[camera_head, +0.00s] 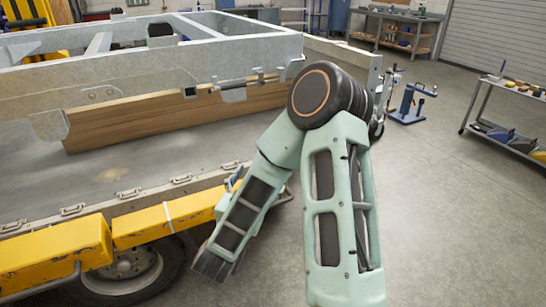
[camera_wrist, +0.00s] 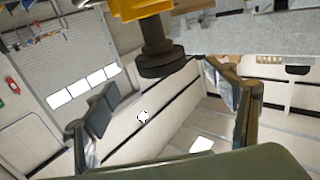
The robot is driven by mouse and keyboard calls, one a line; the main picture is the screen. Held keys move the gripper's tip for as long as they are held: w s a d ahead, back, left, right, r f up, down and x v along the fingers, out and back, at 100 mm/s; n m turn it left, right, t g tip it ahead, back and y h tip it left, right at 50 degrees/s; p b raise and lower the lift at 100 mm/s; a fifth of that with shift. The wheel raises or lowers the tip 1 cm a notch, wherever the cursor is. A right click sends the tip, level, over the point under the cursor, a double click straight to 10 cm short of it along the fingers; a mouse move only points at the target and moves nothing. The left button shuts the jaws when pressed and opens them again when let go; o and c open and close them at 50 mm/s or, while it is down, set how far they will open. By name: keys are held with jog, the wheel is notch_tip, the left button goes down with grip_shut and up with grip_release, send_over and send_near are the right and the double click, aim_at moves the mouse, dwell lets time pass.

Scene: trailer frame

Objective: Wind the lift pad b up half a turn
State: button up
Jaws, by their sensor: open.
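In the wrist view, a dark round pad (camera_wrist: 163,62) on a short dark stem hangs below a yellow part (camera_wrist: 140,9). It looks like a lift pad, but I see no letter on it. My gripper (camera_wrist: 168,105) is open and empty, with one finger on each side of the picture. The pad lies between and beyond the fingertips, apart from both. In the head view my arm reaches down beside the trailer's yellow side, and my gripper is hidden there.
The grey trailer frame (camera_head: 245,48) lies over a wooden beam (camera_head: 180,115). Yellow side boxes (camera_head: 55,252) and a wheel (camera_head: 125,272) are close to my arm. A blue stand (camera_head: 408,100) and a tool cart (camera_head: 505,135) stand right. The floor (camera_head: 450,220) at right is clear.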

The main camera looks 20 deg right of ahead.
jog(key=x, duration=0.9)
jog(key=shift+w+d, duration=0.2)
jog(key=shift+w, duration=0.1)
jog(key=c, duration=1.2)
jog(key=shift+n+t+y+b, duration=0.7)
jog(key=shift+y+b, duration=0.2)
jog(key=shift+b, duration=0.1)
